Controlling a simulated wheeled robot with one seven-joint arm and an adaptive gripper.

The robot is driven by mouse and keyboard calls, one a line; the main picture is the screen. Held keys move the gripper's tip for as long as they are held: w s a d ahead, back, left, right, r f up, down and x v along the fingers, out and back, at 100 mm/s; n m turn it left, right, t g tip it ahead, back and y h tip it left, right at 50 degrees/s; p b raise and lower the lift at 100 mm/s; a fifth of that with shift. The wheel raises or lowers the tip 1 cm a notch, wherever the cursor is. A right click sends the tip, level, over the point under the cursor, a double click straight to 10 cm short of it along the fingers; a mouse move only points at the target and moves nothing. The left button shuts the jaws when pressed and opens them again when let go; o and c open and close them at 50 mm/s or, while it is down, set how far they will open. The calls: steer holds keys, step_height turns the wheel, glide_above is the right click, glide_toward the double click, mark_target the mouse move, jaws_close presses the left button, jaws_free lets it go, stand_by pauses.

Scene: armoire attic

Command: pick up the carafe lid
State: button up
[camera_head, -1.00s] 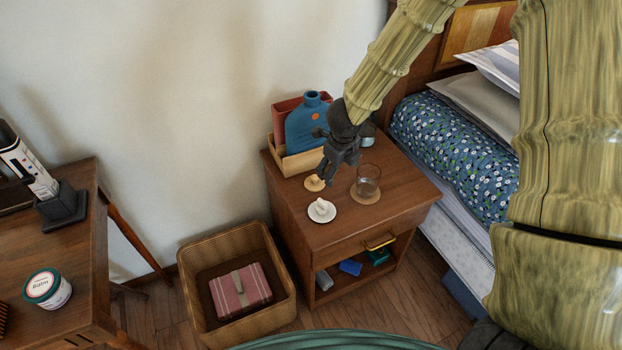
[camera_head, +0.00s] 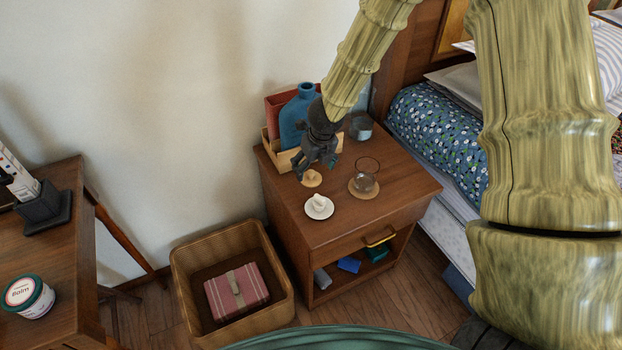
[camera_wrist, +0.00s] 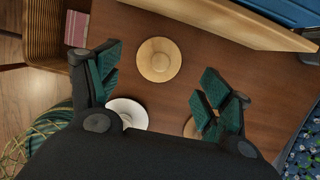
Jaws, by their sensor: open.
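A round tan lid with a small knob, which looks like the carafe lid (camera_head: 311,179), lies flat on the wooden nightstand (camera_head: 345,226) in front of the wooden organizer. In the wrist view the lid (camera_wrist: 159,60) shows whole, just beyond and between my fingertips. My gripper (camera_head: 315,168) hangs above and just behind the lid in the head view. In the wrist view my gripper (camera_wrist: 160,84) has its two green-padded fingers spread wide, with nothing between them. No contact with the lid shows; the exact height is hard to tell.
A white saucer (camera_head: 327,213) with a small pale object stands close in front of the lid. A drinking glass (camera_head: 365,181) on a round coaster (camera_head: 356,193) is to the right. A blue bottle (camera_head: 293,118) stands in the wooden organizer (camera_head: 284,160) behind. The nightstand's front right is clear.

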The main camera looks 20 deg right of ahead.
mark_target(311, 172)
steer(key=x, duration=0.2)
steer(key=b+x, duration=0.1)
steer(key=x, duration=0.1)
steer(key=shift+w+f, duration=0.3)
steer(key=c, duration=0.8)
steer(key=shift+c, duration=0.2)
